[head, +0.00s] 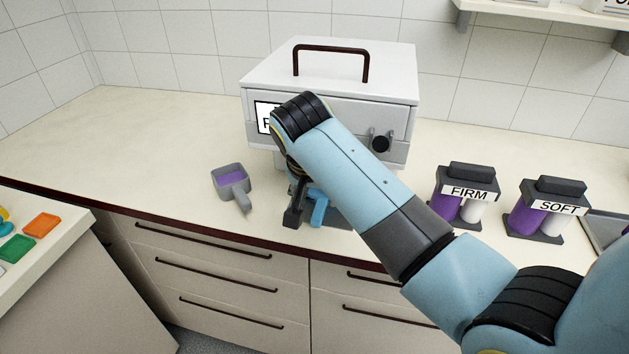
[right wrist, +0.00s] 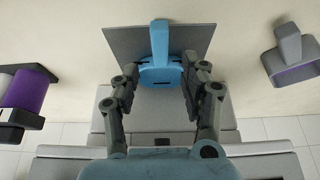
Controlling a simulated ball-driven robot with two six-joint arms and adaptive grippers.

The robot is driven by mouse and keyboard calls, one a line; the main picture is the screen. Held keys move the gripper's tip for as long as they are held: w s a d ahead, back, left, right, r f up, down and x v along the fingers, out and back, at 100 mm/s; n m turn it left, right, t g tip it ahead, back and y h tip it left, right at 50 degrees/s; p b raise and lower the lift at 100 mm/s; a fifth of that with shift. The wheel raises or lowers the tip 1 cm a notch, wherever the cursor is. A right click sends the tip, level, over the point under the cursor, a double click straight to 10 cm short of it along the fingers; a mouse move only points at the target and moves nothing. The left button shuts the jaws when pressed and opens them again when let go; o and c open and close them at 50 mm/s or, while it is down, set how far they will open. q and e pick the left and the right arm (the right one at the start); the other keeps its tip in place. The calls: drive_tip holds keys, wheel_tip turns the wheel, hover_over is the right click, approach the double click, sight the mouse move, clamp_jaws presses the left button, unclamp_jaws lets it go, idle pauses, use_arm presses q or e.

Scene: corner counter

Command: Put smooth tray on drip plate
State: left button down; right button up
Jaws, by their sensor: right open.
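A blue tray with a straight handle (right wrist: 162,38), which I take to be the smooth tray, is over the flat grey drip plate (right wrist: 122,38) in the right wrist view. It looks to be resting on it, though contact is hard to see. In the head view the blue tray (head: 319,209) and drip plate (head: 343,218) show partly, below my right arm, in front of the white machine. My right gripper (right wrist: 160,68) is open, with one finger on each side of the tray's body. In the head view my forearm hides most of it. My left gripper is out of view.
The white machine (head: 350,70) stands close behind my right gripper. A grey handled tray with purple filling (head: 231,178) lies to the left. FIRM (head: 465,193) and SOFT (head: 548,207) cartridge holders stand to the right. The counter's left part is clear.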

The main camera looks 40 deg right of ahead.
drive_tip(key=v, duration=0.6)
drive_tip(key=shift+r, duration=0.2)
drive_tip(key=shift+s+a, duration=0.1)
